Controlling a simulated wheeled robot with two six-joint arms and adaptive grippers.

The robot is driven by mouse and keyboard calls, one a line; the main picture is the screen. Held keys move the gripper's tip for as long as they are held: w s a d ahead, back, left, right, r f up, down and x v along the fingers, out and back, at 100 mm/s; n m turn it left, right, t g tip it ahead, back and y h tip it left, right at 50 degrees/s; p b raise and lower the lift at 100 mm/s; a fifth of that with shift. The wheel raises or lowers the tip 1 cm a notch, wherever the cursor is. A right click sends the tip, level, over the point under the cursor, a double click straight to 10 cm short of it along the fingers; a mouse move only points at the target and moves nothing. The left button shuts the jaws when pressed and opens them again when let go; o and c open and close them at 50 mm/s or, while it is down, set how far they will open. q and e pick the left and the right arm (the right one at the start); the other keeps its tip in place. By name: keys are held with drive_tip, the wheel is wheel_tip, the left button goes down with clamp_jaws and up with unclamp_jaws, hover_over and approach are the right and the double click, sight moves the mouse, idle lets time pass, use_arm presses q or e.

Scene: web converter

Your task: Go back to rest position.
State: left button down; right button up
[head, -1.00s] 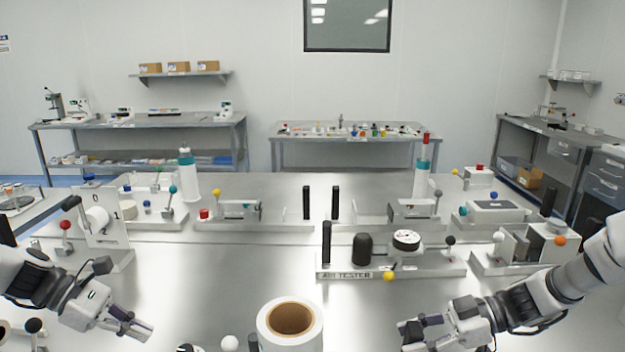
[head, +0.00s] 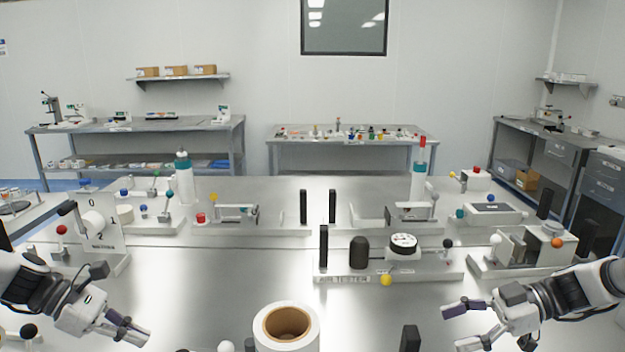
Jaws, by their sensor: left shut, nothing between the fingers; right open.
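My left gripper (head: 128,328) is at the lower left of the head view, over the steel table (head: 210,262). It is shut and empty. My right gripper (head: 462,328) is at the lower right, with its two fingers spread apart and nothing between them. Both grippers are clear of the devices on the table. A white roll with a brown core (head: 287,326) stands at the bottom middle, between the two grippers and apart from both.
The marked tester station (head: 345,279) with a black knob (head: 359,252) is right of centre. A white dial plate (head: 98,235) stands at left, near my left arm. A black upright block (head: 410,340) is left of my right gripper. The table's left-middle area is bare.

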drive_tip(key=v, duration=0.3)
drive_tip(key=shift+d, duration=0.2)
